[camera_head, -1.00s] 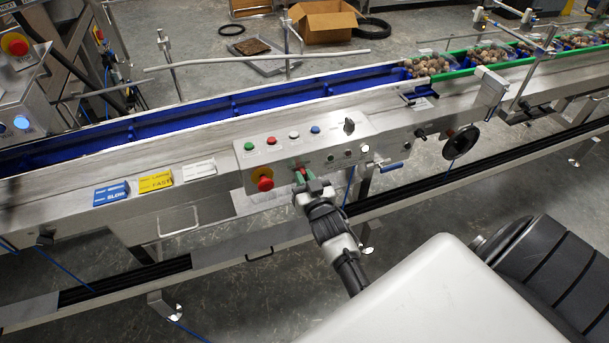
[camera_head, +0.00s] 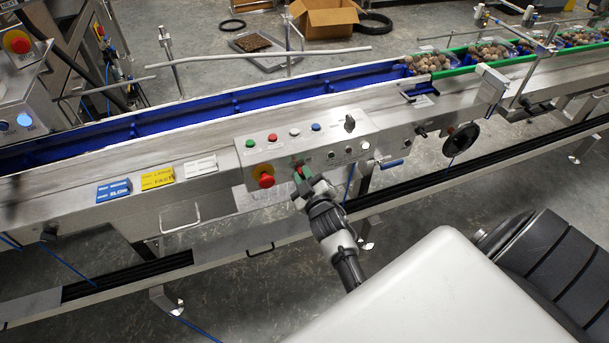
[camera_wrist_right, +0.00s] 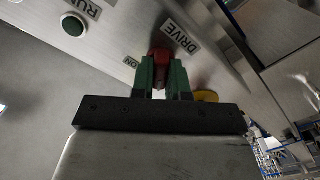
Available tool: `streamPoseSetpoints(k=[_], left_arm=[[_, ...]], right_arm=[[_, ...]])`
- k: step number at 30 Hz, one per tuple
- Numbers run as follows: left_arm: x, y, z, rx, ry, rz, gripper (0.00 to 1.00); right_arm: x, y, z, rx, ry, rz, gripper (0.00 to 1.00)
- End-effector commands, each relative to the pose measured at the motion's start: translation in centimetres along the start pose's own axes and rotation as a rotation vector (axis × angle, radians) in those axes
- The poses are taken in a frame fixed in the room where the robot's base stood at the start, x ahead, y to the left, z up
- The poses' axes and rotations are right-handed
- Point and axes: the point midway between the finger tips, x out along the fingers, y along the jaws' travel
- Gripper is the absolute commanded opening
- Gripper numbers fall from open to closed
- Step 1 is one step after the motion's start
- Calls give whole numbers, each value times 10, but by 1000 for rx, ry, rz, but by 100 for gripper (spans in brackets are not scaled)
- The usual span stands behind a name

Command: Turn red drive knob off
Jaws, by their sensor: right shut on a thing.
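The red drive knob (camera_wrist_right: 159,66) sits on the steel control panel below a DRIVE label (camera_wrist_right: 181,36) in the right wrist view, with an ON mark beside it. My right gripper (camera_wrist_right: 161,76) has its green fingers on both sides of the knob and is shut on it. In the head view my right gripper (camera_head: 302,174) reaches the panel's front face from below and hides most of the knob. My left gripper is not in view.
A red emergency stop on a yellow base (camera_head: 265,178) is close to the left of my right gripper. Coloured buttons (camera_head: 272,137) and a black selector (camera_head: 349,123) are above. A blue-handled valve (camera_head: 391,164) is to the right.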

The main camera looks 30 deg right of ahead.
Motion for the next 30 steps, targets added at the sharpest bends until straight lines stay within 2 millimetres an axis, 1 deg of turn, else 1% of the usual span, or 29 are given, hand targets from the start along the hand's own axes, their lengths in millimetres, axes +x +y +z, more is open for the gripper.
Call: streamPoseSetpoints(k=[14, 15, 20, 27, 30], left_arm=[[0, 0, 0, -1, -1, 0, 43], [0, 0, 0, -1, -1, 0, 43], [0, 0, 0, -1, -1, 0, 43], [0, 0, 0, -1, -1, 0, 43], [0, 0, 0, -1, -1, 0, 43]], right_arm=[[0, -1, 1, -18, -2, -2, 0], [0, -1, 1, -18, -2, -2, 16], [0, -1, 1, -16, -2, -1, 40], [0, 0, 0, -15, -1, 0, 40], [-5, 0, 1, -15, -1, -1, 40]])
